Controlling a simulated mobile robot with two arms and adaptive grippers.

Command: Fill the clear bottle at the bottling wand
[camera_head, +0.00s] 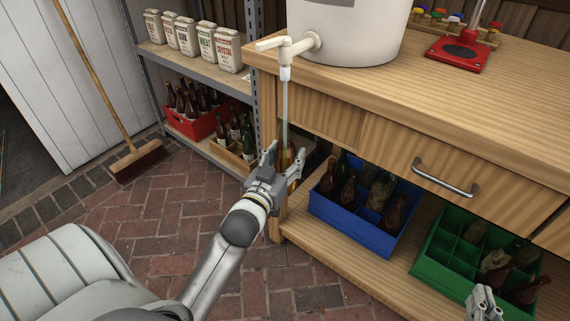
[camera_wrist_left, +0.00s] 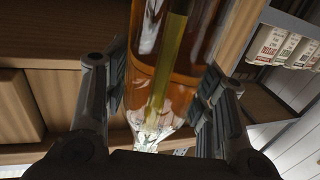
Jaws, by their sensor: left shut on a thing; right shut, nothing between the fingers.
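The white bottling wand's tap (camera_head: 286,47) sticks out from a white bucket (camera_head: 350,30), and its clear tube (camera_head: 285,105) hangs straight down in front of the bench edge. My left gripper (camera_head: 277,165) is shut on the clear bottle (camera_head: 291,184) below the tap. In the left wrist view the bottle (camera_wrist_left: 172,75) sits between both fingers. Amber liquid shows through its glass, and a yellowish tube runs inside it. I cannot tell the exact fill level. The head view hides most of the bottle behind the gripper. My right gripper (camera_head: 483,302) is shut and empty at the lower right.
A blue crate (camera_head: 352,225) and a green crate (camera_head: 465,262) with brown bottles stand on the lower shelf. A red capper (camera_head: 458,53) is on the bench. The metal rack (camera_head: 200,65) holds packets, a red crate (camera_head: 195,124) and more bottles. A broom (camera_head: 138,160) leans at left.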

